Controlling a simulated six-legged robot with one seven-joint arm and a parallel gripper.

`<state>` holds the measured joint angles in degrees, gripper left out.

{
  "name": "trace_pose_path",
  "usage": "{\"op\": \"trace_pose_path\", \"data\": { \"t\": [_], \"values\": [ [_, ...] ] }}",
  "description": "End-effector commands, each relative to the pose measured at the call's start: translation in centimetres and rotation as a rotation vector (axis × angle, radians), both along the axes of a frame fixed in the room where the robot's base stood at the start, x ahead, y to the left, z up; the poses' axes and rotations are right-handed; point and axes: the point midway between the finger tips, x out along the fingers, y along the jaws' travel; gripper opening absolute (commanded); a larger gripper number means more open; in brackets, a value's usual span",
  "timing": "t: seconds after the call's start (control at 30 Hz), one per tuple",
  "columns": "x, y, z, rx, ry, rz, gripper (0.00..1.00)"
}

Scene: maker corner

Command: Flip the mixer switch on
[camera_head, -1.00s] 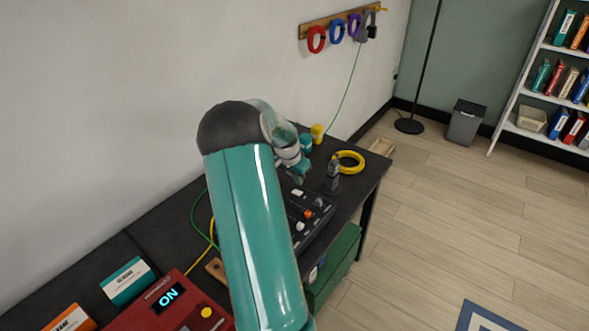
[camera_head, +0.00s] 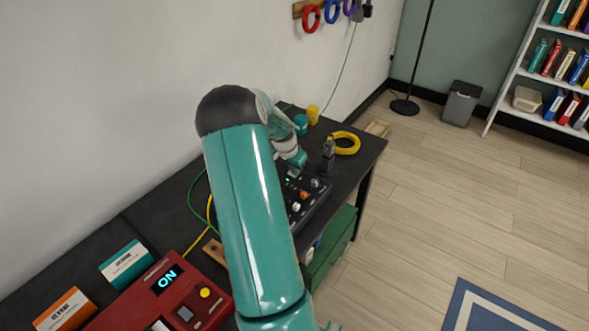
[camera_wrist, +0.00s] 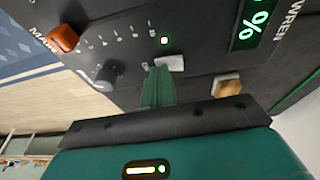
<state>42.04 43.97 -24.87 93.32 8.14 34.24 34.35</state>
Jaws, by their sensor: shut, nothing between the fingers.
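The mixer (camera_head: 300,214) is a black panel with knobs on the dark bench, partly hidden behind my arm in the head view. In the wrist view the mixer panel (camera_wrist: 205,22) shows an orange knob (camera_wrist: 63,38), a dark knob (camera_wrist: 110,72), a small lit light and a lit green "%" display (camera_wrist: 252,22). A white switch (camera_wrist: 172,63) sits just beside the lit light. My gripper (camera_wrist: 160,72) is shut and empty, its tips right at the white switch; I cannot tell whether they touch. My gripper also shows above the mixer in the head view (camera_head: 296,165).
A red box with an "ON" display (camera_head: 150,300) is at the front left. A green box (camera_head: 332,246) is below the bench.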

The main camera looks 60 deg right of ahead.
Motion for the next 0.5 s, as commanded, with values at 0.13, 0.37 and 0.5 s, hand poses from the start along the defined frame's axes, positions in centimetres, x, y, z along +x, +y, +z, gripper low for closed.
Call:
{"op": "trace_pose_path", "data": {
  "t": [0.13, 0.37, 0.5],
  "values": [
    [0.3, 0.0, -0.2, 0.004, 0.004, 0.0, 0.0],
    [1.4, -0.1, 0.1, 0.002, 0.001, 0.003, 0.0],
    [1.5, -0.1, 0.2, 0.002, 0.002, 0.001, 0.0]
  ]
}}
